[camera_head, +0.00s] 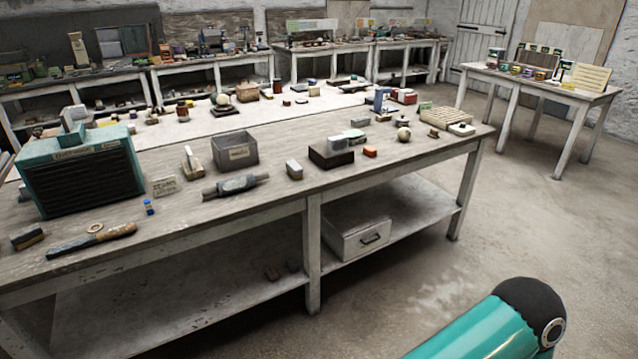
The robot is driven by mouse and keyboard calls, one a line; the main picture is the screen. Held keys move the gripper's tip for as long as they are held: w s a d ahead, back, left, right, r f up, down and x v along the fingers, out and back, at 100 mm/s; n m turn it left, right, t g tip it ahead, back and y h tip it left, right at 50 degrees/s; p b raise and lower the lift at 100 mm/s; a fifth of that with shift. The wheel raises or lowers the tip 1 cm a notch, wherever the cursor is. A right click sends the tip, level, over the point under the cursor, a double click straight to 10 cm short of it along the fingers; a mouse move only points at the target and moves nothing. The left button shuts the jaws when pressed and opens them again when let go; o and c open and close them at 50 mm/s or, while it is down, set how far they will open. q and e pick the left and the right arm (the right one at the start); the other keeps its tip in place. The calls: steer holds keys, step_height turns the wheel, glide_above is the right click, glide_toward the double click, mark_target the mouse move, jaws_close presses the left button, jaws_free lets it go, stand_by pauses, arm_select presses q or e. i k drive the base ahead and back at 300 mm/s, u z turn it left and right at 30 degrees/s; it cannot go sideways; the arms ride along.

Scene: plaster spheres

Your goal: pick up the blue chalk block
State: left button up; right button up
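A small blue block-like piece (149,208) stands on the near left part of the long wooden workbench (270,200), close to its front edge. It looks like the blue chalk block, but it is too small to be certain. A taller blue object (380,99) stands farther back near the bench's right part, and I cannot tell what it is. Neither of my grippers is in view. Only a teal link of mine with a dark rounded end shows at the bottom right, away from the bench.
Near the blue piece are a teal slatted box (82,170), a dark-handled tool (92,241), a small sign (164,186) and a grey tool (236,184). A grey open bin (235,149) stands behind. A side table (540,82) stands right; floor between is clear.

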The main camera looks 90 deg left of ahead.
mark_target(148, 203)
steer(key=z, duration=0.15)
steer(key=i, duration=0.2)
steer(key=u, duration=2.65)
steer(key=i, duration=0.2)
steer(key=u, duration=1.9)
steer(key=k, duration=0.55)
steer(key=u, duration=0.35)
steer(key=i, duration=1.65)
steer(key=z, duration=0.45)
